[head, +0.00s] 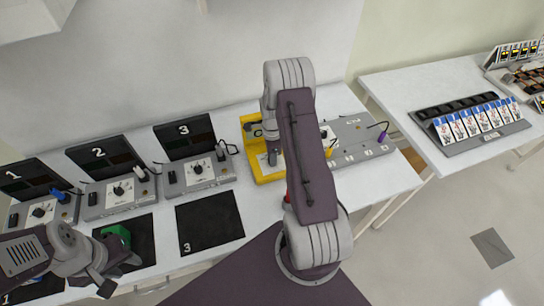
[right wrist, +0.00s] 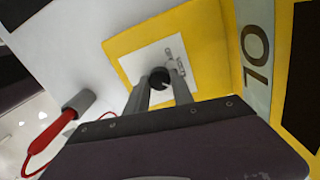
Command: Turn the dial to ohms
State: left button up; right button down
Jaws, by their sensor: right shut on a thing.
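The yellow meter (head: 268,179) stands at the back middle of the bench, partly hidden by my right arm in the head view. In the right wrist view its yellow face (right wrist: 203,35) carries a white panel (right wrist: 145,60) with small markings I cannot read. A round black dial (right wrist: 158,76) sits on that panel. My right gripper (right wrist: 160,82) is shut on the dial, one finger on each side. The dial's pointer cannot be made out. My left gripper (head: 118,273) is at the lower left, apart from the meter, with its fingers spread and nothing seen between them.
A grey plug with a red lead (right wrist: 50,138) is left of the meter. Grey units numbered 1, 2 (head: 120,192) and 3 (head: 197,171) stand to the left, with black mats in front. A grey panel (head: 360,140) is at right.

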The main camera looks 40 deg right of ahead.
jog(key=c, duration=1.1)
grip_release()
jog(key=shift+r, duration=0.1)
notch_tip(320, 180, up, 9)
jog(key=b, duration=0.1)
jog(key=shift+d, duration=0.1)
